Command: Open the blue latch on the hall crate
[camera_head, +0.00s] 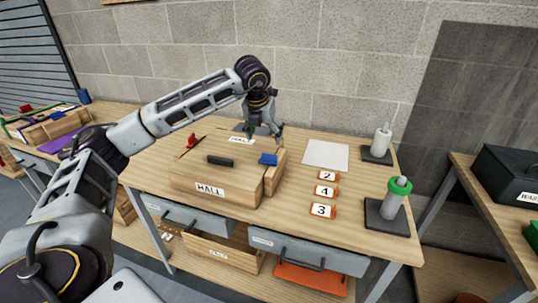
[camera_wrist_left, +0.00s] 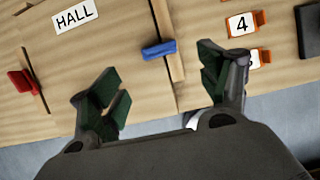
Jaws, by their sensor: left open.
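The hall crate (camera_head: 185,178) is a wooden box with a closed lid and HALL labels, standing on the workbench. Its blue latch (camera_head: 268,159) is at the right part of the lid, and a red latch (camera_head: 191,141) is at the left. My left gripper (camera_head: 263,134) is above the back right of the crate, apart from the blue latch. In the left wrist view, the gripper (camera_wrist_left: 158,80) has its green-padded fingers spread and empty. The blue latch (camera_wrist_left: 159,50) shows beyond and between the fingertips. The red latch (camera_wrist_left: 22,82) is to the left. My right gripper is not in view.
A black handle (camera_head: 220,161) lies on the lid. Orange numbered tiles (camera_head: 325,191), a white sheet (camera_head: 325,154) and two posts on dark bases, one with a green ring (camera_head: 400,186), are to the right. An open drawer (camera_head: 212,251) is below.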

